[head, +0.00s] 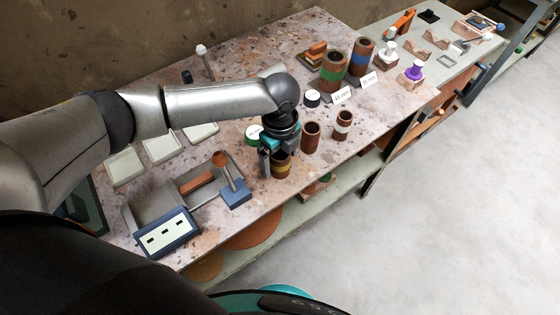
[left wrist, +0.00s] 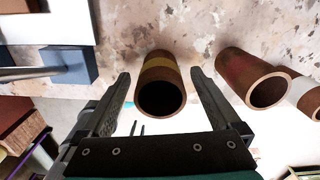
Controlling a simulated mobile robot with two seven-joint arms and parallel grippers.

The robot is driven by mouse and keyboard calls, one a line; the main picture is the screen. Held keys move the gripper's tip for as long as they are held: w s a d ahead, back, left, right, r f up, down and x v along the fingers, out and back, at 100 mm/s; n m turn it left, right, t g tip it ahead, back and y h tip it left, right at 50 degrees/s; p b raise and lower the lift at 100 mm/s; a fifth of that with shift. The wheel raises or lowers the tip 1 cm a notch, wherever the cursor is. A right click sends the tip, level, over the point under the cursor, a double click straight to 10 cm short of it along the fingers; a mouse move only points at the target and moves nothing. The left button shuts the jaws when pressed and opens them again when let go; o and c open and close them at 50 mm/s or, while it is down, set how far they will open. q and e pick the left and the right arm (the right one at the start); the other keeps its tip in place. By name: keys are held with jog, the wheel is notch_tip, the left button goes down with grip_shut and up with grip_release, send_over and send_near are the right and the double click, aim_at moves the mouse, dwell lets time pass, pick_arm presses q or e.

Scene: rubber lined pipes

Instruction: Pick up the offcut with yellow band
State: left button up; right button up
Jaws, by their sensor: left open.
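The offcut with a yellow band (head: 281,167) is a short brown hollow pipe piece standing upright near the front edge of the table. It also shows in the left wrist view (left wrist: 161,84), where its open end and yellow band are seen. My left gripper (head: 271,162) is open and close to it. In the left wrist view the two fingers (left wrist: 160,98) stand one on each side of the offcut, with a gap visible on both sides. The gripper partly hides the offcut in the head view. My right gripper is not in view.
Larger green-banded (head: 332,72) and blue-banded (head: 361,58) pipes stand behind. A blue block (head: 235,194) with a rod and a grey tray (head: 151,207) are left. The table's front edge is close.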

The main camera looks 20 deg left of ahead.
pick_arm(q)
notch_tip(320, 180, down, 2)
jog(key=shift+f, duration=0.1)
grip_shut()
dwell(0.8)
